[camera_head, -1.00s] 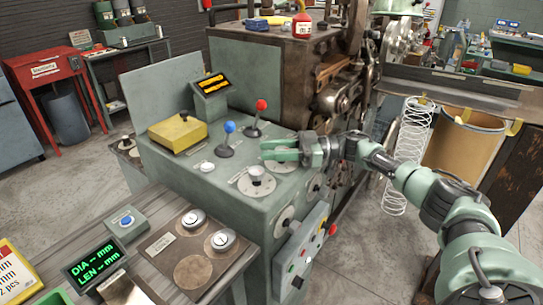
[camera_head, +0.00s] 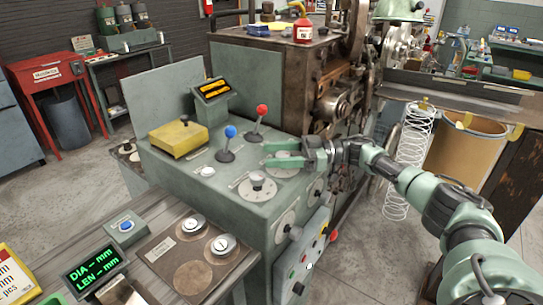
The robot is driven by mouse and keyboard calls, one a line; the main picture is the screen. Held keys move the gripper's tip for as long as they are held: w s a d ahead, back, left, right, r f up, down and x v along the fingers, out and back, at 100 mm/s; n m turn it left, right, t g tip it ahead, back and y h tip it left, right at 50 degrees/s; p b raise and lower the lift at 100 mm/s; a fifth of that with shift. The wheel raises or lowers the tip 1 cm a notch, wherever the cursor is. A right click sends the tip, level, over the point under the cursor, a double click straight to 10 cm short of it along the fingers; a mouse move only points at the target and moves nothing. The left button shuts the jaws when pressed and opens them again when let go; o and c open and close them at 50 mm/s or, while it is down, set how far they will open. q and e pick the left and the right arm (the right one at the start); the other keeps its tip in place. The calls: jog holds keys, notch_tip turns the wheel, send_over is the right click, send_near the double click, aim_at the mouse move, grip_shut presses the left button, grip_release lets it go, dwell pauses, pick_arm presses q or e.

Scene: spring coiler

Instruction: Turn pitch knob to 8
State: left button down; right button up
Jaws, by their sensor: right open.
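I cannot tell whether the fingers touch a knob there. The dial labels are too small to read, so I cannot tell which is the pitch knob. My left gripper is not in view.
A blue-topped lever (camera_head: 229,142) and a red-topped lever (camera_head: 257,122) stand left of my right gripper. A yellow box (camera_head: 178,138) and a lit display (camera_head: 212,90) are farther left. More dials (camera_head: 286,225) sit on the cabinet front. A wire spring (camera_head: 412,150) hangs at right.

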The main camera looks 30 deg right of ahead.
jog(key=b+v, duration=0.1)
jog(key=v, duration=0.5)
jog(key=shift+f+b, duration=0.1)
jog(key=shift+b, duration=0.2)
jog(key=shift+s+d, duration=0.2)
jog(key=shift+d, duration=0.15)
